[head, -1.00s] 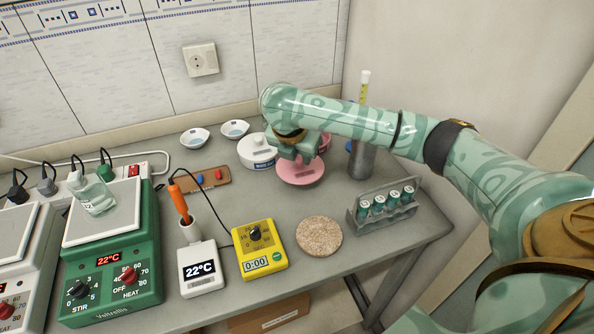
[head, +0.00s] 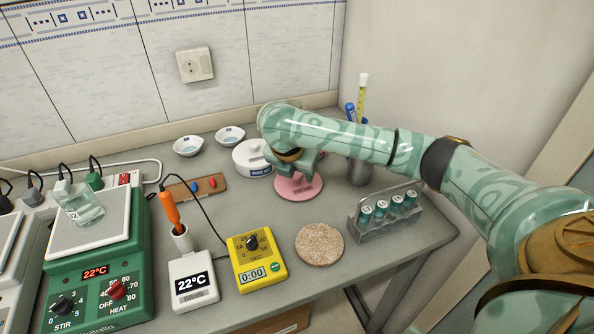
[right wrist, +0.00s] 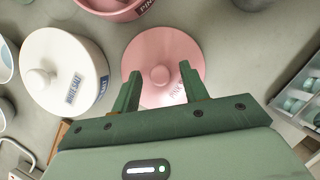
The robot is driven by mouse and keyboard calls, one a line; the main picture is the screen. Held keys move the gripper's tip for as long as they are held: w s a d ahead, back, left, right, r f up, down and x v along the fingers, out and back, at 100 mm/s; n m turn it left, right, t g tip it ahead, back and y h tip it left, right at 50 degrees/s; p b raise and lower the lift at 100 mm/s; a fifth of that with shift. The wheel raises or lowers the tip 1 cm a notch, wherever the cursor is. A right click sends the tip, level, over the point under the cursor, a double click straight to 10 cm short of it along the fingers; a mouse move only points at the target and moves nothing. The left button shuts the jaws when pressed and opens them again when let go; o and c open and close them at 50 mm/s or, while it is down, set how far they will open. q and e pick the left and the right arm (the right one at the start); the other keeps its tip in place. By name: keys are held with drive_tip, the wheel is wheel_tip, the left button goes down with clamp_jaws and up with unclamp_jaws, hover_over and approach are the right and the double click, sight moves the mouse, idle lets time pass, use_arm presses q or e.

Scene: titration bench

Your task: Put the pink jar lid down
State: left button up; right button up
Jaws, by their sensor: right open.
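The pink jar lid (head: 298,187) is a round disc with a small knob. It appears to lie flat on the table in front of the jars; its knob shows in the right wrist view (right wrist: 160,76). My right gripper (right wrist: 160,76) is open, with one finger on each side of the knob and a gap to it. In the head view my right gripper (head: 290,170) is over the lid and hides part of it. The open pink jar (right wrist: 108,6) is partly in view at the top of the right wrist view. My left gripper is not in view.
A white lidded jar (head: 252,158) stands close left of the lid. A metal cylinder (head: 360,171) with pens and a vial rack (head: 388,216) stand to the right. A cork mat (head: 319,244) and yellow timer (head: 256,258) are nearer. Bare table lies between lid and mat.

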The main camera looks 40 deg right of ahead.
drive_tip(key=shift+r, duration=0.4)
use_arm(q)
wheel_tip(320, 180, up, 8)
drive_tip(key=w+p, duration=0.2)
drive_tip(key=p, duration=0.6)
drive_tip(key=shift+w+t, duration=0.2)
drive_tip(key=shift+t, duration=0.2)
use_arm(e)
drive_tip(key=v, duration=1.1)
drive_tip(key=shift+r, duration=0.25)
drive_tip(key=shift+s+a, duration=0.1)
